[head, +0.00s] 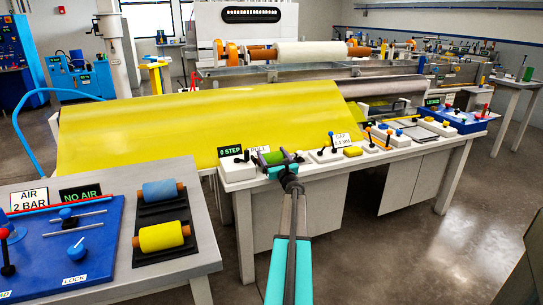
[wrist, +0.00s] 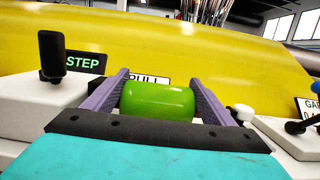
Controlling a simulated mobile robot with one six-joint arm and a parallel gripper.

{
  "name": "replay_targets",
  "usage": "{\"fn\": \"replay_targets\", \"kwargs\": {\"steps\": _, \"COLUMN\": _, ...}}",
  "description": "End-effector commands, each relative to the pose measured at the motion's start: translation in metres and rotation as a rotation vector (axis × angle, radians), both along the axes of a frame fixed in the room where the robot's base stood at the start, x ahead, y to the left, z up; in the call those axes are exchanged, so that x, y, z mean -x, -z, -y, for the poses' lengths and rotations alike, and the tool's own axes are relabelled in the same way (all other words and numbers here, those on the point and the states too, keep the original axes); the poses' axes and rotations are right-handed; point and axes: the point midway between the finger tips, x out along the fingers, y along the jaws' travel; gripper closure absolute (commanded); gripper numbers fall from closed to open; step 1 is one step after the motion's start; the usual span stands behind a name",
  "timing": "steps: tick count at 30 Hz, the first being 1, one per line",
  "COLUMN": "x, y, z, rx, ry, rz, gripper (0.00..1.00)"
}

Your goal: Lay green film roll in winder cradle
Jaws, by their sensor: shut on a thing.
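The green film roll (wrist: 158,100) sits crosswise between the two purple fingers of my gripper (wrist: 160,92) in the wrist view, with a finger against each end. In the head view, the roll (head: 272,158) shows small at the tip of my gripper (head: 276,163), above the front edge of the white control bench (head: 238,172). The STEP display and a PULL label stand just behind it. I cannot make out the winder cradle for certain; the gripper and roll may hide part of the bench there.
A wide yellow film sheet (head: 200,125) slopes behind the bench. Levers and knobs line the bench to the right. A black tray (head: 150,217) on the left table holds a blue roll (head: 160,191) and a yellow roll (head: 161,236). A blue panel (head: 95,245) with levers lies beside it.

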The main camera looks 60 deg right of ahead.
Motion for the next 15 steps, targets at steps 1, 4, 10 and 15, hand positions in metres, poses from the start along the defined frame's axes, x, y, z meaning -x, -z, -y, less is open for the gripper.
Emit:
{"fn": "replay_targets", "kwargs": {"steps": 1, "x": 0.0, "y": 0.001, "z": 0.0, "rx": 0.001, "ry": 0.0, "rz": 0.001, "gripper": 0.58}}
{"fn": "replay_targets", "kwargs": {"steps": 4, "x": 0.0002, "y": 0.0023, "z": 0.0, "rx": 0.001, "ry": 0.0, "rz": 0.001, "gripper": 0.58}}
{"fn": "replay_targets", "kwargs": {"steps": 10, "x": 0.0003, "y": 0.0047, "z": 0.0001, "rx": 0.001, "ry": 0.0, "rz": 0.001, "gripper": 0.58}}
{"fn": "replay_targets", "kwargs": {"steps": 15, "x": 0.0004, "y": 0.0046, "z": 0.0003, "rx": 0.0, "ry": 0.001, "rz": 0.0, "gripper": 0.03}}
